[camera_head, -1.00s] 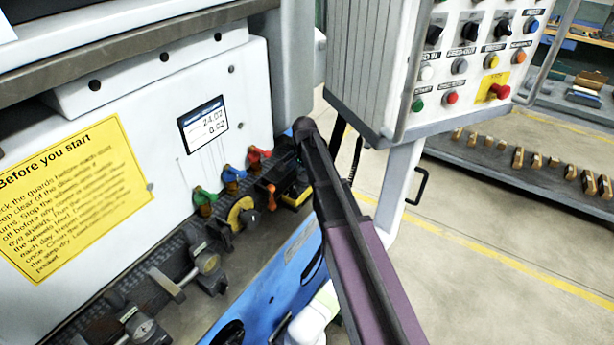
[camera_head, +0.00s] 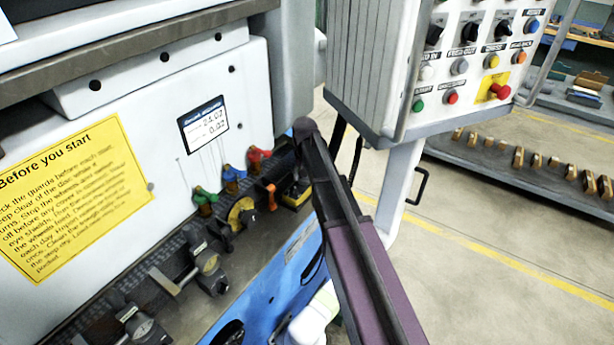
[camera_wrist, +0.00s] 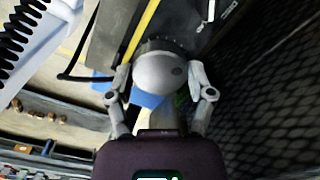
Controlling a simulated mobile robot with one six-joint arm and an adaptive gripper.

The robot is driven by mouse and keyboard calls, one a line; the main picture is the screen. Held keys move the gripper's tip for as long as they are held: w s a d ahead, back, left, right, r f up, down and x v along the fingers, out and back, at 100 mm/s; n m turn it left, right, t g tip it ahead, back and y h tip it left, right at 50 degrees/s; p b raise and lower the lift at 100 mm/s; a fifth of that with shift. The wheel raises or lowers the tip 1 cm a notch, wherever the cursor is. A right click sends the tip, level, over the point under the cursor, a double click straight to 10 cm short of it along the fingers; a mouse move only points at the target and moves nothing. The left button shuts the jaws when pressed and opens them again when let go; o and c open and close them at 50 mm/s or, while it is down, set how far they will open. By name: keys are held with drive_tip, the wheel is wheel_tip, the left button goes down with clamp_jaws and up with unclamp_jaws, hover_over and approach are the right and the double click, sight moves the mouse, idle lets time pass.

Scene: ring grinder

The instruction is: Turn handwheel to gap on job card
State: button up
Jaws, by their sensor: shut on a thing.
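In the wrist view a round grey handwheel (camera_wrist: 160,73) with a dark knurled rim sits between the two fingers of my gripper (camera_wrist: 158,78). The fingers are closed in on it from both sides. A dark spot shows on the right of its face. In the head view my dark purple arm runs through the middle, and I cannot make out the gripper or the handwheel there. A small white card with a dark header (camera_head: 204,126) is on the machine's white front. Its two numbers look like 24.02 and 0.02, but the digits are small.
A yellow notice (camera_head: 72,195) is left on the machine front. Green, blue and red levers (camera_head: 232,174) and a yellow dial (camera_head: 242,213) sit below the card. A button panel (camera_head: 450,60) hangs at upper right. A shelf of small parts (camera_head: 530,170) stands behind open floor.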

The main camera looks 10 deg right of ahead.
drive_tip(key=shift+n, duration=1.4)
drive_tip(key=o, duration=1.1)
drive_tip(key=shift+r, duration=0.15)
